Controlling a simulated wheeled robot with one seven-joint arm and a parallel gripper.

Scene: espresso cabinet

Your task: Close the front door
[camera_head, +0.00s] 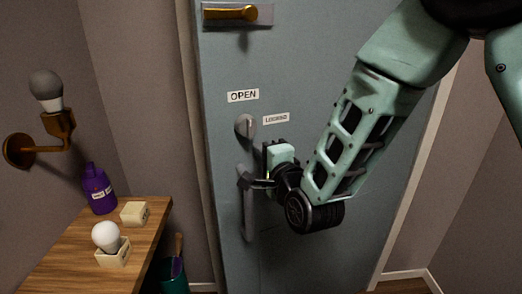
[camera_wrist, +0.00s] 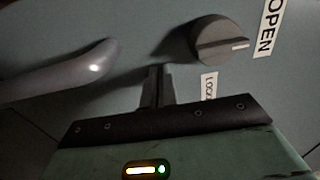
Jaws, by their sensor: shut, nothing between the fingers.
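The front door (camera_head: 300,65) is a grey-blue panel filling the middle of the head view; whether it sits flush in its frame is hard to tell. It has a grey upright handle (camera_head: 249,222) and, above it, a round knob (camera_head: 245,127) beside the labels OPEN (camera_head: 243,96) and LOCKED (camera_head: 276,118). The knob's white mark points roughly up in the head view. My gripper (camera_head: 247,183) is shut and empty at the handle's upper part. In the wrist view, its fingers (camera_wrist: 157,86) lie between the handle (camera_wrist: 62,77) and the knob (camera_wrist: 221,42); contact is unclear.
A brass latch (camera_head: 232,12) is higher on the door. At the left, a wooden cabinet top (camera_head: 60,250) holds a purple bottle (camera_head: 98,190), a bulb (camera_head: 106,237) in a box and another small box (camera_head: 135,213). A wall lamp (camera_head: 47,92) juts out above. A teal bin (camera_head: 174,276) stands beside the cabinet.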

